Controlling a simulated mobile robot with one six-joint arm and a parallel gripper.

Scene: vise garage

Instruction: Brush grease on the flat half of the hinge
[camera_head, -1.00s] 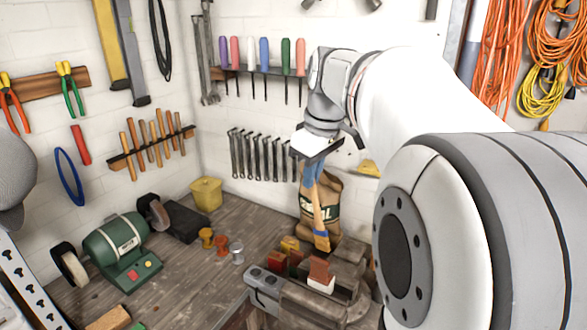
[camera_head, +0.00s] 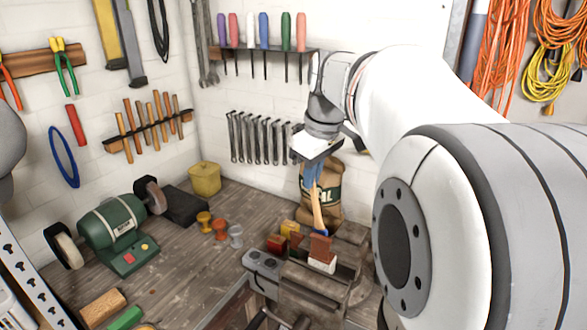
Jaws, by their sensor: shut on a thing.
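My gripper (camera_head: 313,178), with blue fingers, is shut on a brush with a wooden handle (camera_head: 317,207). The brush hangs downward over the bench vise (camera_head: 310,284). Its lower end is close to or behind a reddish-brown block (camera_head: 321,245) with a white base; I cannot tell whether it touches anything. No hinge can be made out clearly; it may be among the small parts at the vise or hidden.
A red box (camera_head: 276,243) and a yellow piece (camera_head: 291,228) stand beside the vise. Small spools (camera_head: 220,229), a yellow bin (camera_head: 205,179) and a green bench grinder (camera_head: 112,228) are to the left. Bare wooden bench (camera_head: 190,265) lies between.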

